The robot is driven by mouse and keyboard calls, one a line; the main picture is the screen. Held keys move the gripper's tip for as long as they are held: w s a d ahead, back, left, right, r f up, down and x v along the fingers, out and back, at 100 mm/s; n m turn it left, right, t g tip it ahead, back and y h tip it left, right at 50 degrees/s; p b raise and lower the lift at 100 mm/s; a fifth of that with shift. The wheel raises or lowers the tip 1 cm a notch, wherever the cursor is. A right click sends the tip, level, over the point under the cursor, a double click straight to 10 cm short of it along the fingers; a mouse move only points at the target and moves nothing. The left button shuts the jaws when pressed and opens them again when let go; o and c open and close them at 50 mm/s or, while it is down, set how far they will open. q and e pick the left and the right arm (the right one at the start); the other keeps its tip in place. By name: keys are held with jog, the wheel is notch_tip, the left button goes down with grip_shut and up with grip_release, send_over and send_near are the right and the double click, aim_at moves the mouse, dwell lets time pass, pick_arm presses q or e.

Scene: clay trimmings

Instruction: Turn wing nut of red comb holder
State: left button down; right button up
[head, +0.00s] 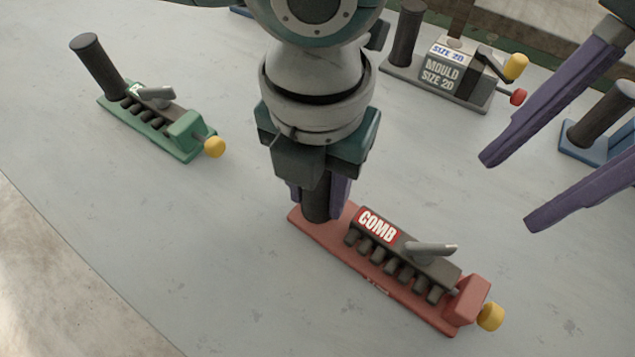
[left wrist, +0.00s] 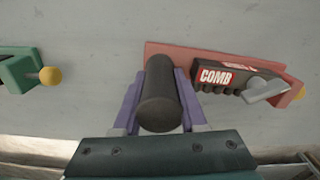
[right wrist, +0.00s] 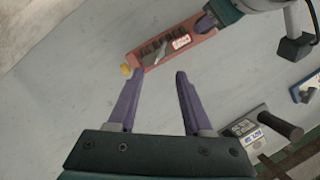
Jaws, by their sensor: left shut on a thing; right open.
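The red comb holder (head: 400,296) lies on the table in the head view, with a dark comb block marked COMB, a grey wing nut (head: 431,249) on top and a yellow knob (head: 491,316) at its right end. My left gripper (head: 320,195) is shut on the holder's dark upright handle (left wrist: 160,98), with a purple finger on each side in the left wrist view. My right gripper (head: 505,190) is open and empty, above the table to the upper right of the holder. In the right wrist view the wing nut (right wrist: 153,50) lies beyond its fingertips.
A green holder (head: 150,125) with its own grey lever and yellow knob stands at the left. A grey mould block (head: 440,75) marked SIZE 20 stands at the back. A blue holder (head: 590,150) is at the right edge. The table front is clear.

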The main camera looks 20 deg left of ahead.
aim_at(432, 246)
jog(key=o, duration=0.4)
jog(key=shift+o, duration=0.9)
jog(key=shift+a+r+n, duration=0.15)
jog(key=shift+n, duration=0.15)
jog(key=a+n, duration=0.1)
jog(key=n, duration=0.2)
jog(key=s+r+n+t+h, duration=0.1)
jog(key=n, duration=0.2)
jog(key=s+a+r+n+t+h, duration=0.1)
jog(key=n, duration=0.2)
jog(key=shift+a+r+n, duration=0.25)
jog(key=shift+a+n, duration=0.1)
jog(key=shift+n, duration=0.05)
jog(key=f+n, duration=0.1)
jog(key=f, duration=0.3)
jog(key=f+n, duration=0.1)
jog(key=f, duration=0.3)
jog(key=s+f+n, duration=0.1)
jog(key=f, duration=0.3)
jog(key=shift+t+h, duration=0.4)
jog(key=c, duration=1.4)
